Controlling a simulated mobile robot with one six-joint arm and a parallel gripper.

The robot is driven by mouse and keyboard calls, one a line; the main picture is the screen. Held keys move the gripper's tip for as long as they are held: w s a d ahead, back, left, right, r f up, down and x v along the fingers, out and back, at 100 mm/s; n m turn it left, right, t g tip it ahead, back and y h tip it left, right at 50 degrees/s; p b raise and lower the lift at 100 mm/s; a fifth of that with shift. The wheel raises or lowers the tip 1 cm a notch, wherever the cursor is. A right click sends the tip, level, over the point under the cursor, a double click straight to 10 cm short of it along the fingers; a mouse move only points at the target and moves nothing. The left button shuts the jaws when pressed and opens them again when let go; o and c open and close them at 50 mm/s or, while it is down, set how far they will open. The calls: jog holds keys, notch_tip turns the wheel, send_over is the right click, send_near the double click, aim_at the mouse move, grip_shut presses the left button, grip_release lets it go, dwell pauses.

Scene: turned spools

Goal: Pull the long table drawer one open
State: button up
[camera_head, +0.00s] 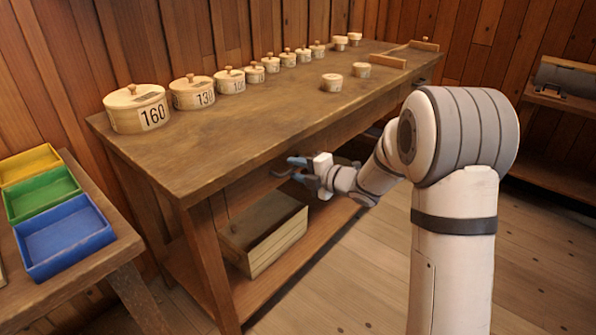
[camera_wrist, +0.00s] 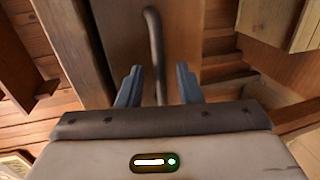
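The long wooden table (camera_head: 290,107) runs away from me, with its drawer fronts under the near edge of the top. My gripper (camera_head: 298,170) is just below that edge, near the middle of its length. In the wrist view my gripper (camera_wrist: 159,82) has its two blue-grey fingers apart. A dark curved bar handle (camera_wrist: 153,45) on a brown wooden drawer front (camera_wrist: 119,38) runs between them, with a gap showing on both sides. The handle's lower end is hidden behind my gripper body. I see no label naming the drawer, and the front appears closed.
Several numbered round boxes, including the one marked 160 (camera_head: 137,108), line the tabletop. Blue (camera_head: 65,240), green and yellow bins sit on a side table at left. The floor at right is clear.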

grip_shut()
dwell(0.3)
dwell(0.3)
